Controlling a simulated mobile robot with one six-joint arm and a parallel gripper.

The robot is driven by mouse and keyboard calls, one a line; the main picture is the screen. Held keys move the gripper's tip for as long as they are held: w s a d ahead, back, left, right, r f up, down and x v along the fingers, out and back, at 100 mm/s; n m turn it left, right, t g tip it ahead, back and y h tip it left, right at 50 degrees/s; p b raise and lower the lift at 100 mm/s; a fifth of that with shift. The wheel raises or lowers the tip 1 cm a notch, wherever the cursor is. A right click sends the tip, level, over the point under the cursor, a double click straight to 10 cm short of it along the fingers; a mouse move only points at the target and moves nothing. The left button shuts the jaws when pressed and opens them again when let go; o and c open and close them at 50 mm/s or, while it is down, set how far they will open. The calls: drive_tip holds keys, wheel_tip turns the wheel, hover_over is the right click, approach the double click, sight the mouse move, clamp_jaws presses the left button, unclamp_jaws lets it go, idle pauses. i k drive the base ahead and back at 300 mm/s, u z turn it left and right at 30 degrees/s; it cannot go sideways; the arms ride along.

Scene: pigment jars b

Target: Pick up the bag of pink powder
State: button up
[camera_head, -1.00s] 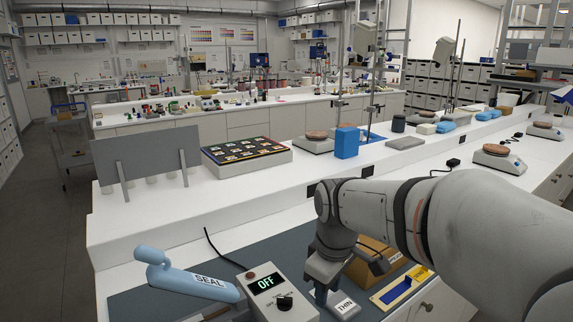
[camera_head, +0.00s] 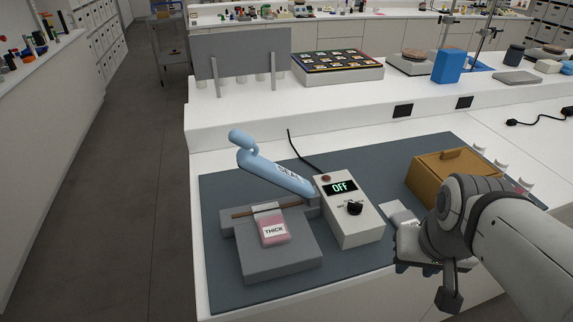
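The bag of pink powder (camera_head: 272,229) lies on the grey bed of a sealing machine (camera_head: 283,265), with a label reading THICK. Its upper end lies at the brown sealing strip. The sealer's blue arm (camera_head: 278,174), marked SEAL, is raised above the bed. My gripper (camera_head: 424,272) is at the right, beyond the control box and well apart from the bag. Its fingers are mostly hidden by its own body, so I cannot see whether they are open or shut.
The sealer's control box (camera_head: 348,213) reads OFF and stands between the bag and my gripper. A brown wooden box (camera_head: 440,172) and a small pale block (camera_head: 398,212) are near my gripper. The dark mat (camera_head: 223,190) has free room left of the sealer.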

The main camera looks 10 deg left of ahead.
sight(272, 227)
drive_tip(key=u, duration=1.65)
drive_tip(key=k, duration=1.3)
drive_tip(key=z, duration=0.6)
drive_tip(key=i, duration=1)
drive_tip(key=z, duration=0.05)
